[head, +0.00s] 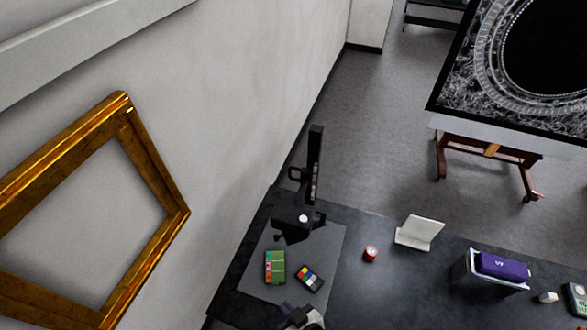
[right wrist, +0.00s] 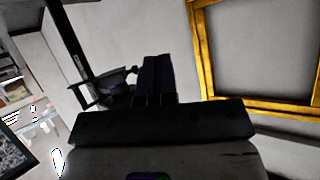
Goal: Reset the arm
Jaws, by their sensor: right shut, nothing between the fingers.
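My right gripper (head: 292,311) shows at the bottom edge of the head view, over the near edge of the dark table (head: 345,285). Most of my right arm is cut off by the picture's edge. In the right wrist view the dark fingers (right wrist: 154,82) are together, with nothing held between them. A gilt frame (right wrist: 203,50) stands to their right in that view, apart from them. My left gripper is in neither view.
A black stand (head: 314,165) rises from the table's far left. Colour cards (head: 275,267), a red tin (head: 370,253), a white folded card (head: 418,232) and a purple box (head: 502,266) lie on the table. The gilt frame (head: 165,235) hangs on the left wall.

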